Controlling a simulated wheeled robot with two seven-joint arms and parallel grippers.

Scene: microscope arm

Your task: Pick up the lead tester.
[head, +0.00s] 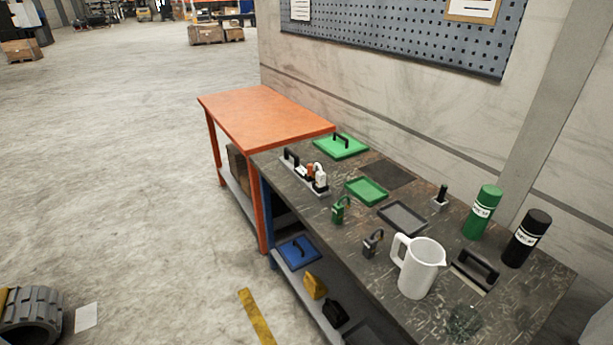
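No thing on the dark workbench (320,240) is clearly marked as the lead tester, and I cannot tell which one it is. A small group of upright white, orange and black items (320,178) stands on a grey holder near the bench's far left edge. A green padlock-like item (339,210) and a dark grey padlock-like item (372,243) stand nearer the left edge. Neither of my grippers is in view.
A white pitcher (418,270), green can (482,212) and black can (526,238) stand at the bench's right. A green tray (367,191) and grey tray (402,217) lie mid-bench. An orange table (265,115) adjoins behind, its top clear. Open floor lies left.

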